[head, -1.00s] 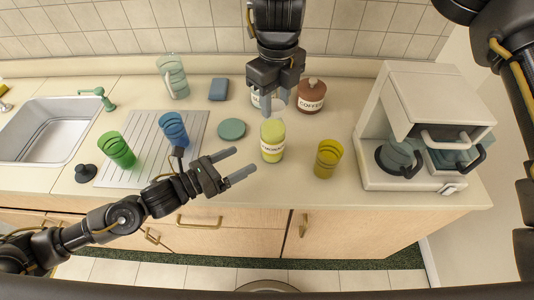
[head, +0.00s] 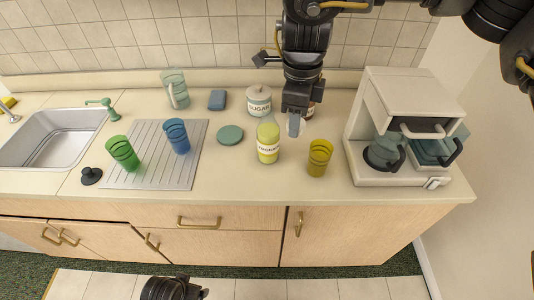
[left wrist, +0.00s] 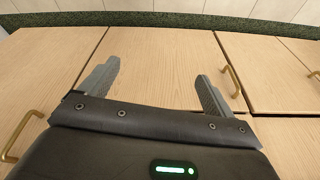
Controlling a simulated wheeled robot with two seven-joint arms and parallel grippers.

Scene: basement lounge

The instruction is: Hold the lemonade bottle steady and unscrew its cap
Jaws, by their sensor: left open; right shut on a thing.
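The lemonade bottle (head: 268,147), yellow-green with a white label, stands upright on the counter, its pale neck bare at the top. My right gripper (head: 295,126) points down just right of the bottle's neck, apart from it. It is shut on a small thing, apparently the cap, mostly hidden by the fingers. My left gripper (left wrist: 157,75) is open and empty in the left wrist view, facing the cabinet doors. In the head view only part of the left arm shows at the bottom edge, below the counter.
A yellow cup (head: 319,158) stands right of the bottle, a green round coaster (head: 230,135) left of it. Behind are the sugar jar (head: 259,101) and a brown jar, mostly hidden. A coffee machine (head: 399,88) stands right; blue (head: 177,137) and green (head: 122,153) cups stand on the drainboard.

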